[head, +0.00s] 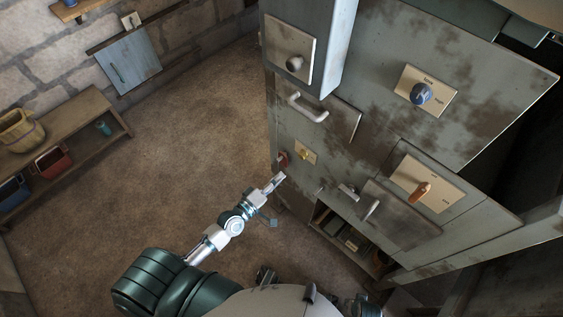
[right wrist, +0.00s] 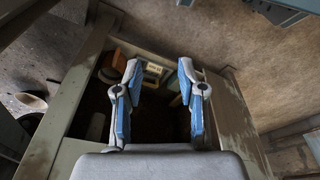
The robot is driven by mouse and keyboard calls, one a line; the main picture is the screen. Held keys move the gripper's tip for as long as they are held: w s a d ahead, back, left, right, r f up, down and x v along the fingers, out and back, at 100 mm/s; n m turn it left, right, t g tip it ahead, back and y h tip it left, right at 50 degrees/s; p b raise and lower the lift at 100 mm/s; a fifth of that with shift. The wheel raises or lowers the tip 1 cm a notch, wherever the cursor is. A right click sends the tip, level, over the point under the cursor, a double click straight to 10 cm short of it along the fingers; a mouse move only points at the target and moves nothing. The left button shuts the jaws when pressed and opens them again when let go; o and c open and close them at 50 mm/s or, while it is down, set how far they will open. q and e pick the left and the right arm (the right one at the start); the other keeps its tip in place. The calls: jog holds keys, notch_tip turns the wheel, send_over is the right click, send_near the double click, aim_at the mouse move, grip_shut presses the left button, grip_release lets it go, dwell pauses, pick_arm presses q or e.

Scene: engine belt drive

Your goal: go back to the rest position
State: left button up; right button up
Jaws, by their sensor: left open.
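My left arm reaches up from the lower left in the head view. Its gripper (head: 276,182) is small in the picture, at the cabinet's lower left edge, just below a small red knob (head: 283,160); whether it touches the cabinet I cannot tell. It is open. My right gripper (right wrist: 157,70) shows in the right wrist view with its two blue-padded fingers apart and nothing between them. Behind the fingers is an open, dark compartment (right wrist: 60,135) with several items in it. The right gripper is not clearly visible in the head view.
A worn grey-green cabinet (head: 480,110) fills the right, with a blue knob (head: 420,94), an orange handle (head: 421,191) and protruding grab handles. A wooden bench (head: 85,115) with bins stands at the left wall. Brown floor (head: 190,140) between them is clear.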

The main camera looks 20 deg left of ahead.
pick_arm(q)
jog(key=s+f+m+g+y+p, duration=0.1)
jog(key=s+f+m+g, duration=0.35)
jog(key=f, duration=0.65)
jog(key=s+f+m+g+y+p, duration=0.15)
jog(key=s+f+m+g, duration=0.35)
jog(key=f, duration=0.6)
jog(key=s+f+m+g+y, duration=0.1)
jog(key=s+f+g, duration=0.1)
jog(key=s+f, duration=0.4)
jog(key=s+a+f+m+g+y, duration=0.1)
jog(key=s+f, duration=0.5)
jog(key=s, duration=0.6)
jog(key=shift+a+m+g+y+p, duration=0.25)
jog(key=shift+m+g+y, duration=0.45)
jog(key=shift+g, duration=0.55)
pick_arm(e)
jog(key=s+f, duration=0.3)
jog(key=f, duration=0.4)
jog(key=shift+s+d+f, duration=0.15)
jog(key=shift+s+d, duration=0.15)
jog(key=shift+s, duration=0.1)
pick_arm(q)
jog(key=shift+w, duration=0.15)
